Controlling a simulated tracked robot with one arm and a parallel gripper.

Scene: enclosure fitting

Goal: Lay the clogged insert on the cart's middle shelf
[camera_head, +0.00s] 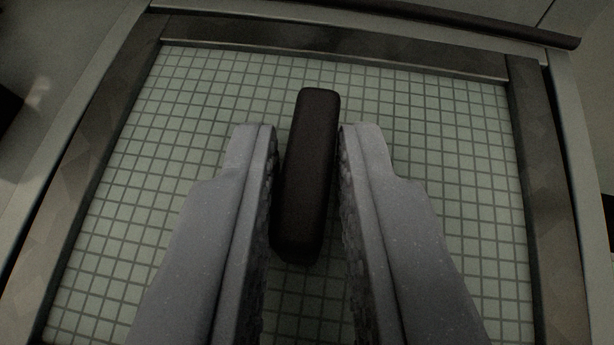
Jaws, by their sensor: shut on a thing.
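The clogged insert, a pale green gridded panel (430,150) inside a dark grey-brown rim, fills most of the head camera view. A dark upright handle (308,170) stands out from the middle of its face and leans slightly to the right at the top. My gripper (308,135) has its two grey fingers on either side of this handle and is shut on it. The fingers hide the lower part of the panel, and its bottom edge is out of view. I cannot tell whether the insert is seated or free. The cart and its middle shelf are not recognisable here.
A grey-green surround (585,180) borders the dark rim at the left, top and right. A dark bar (450,20) runs across the top, close above the panel. A dark shape (8,108) shows at the far left edge.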

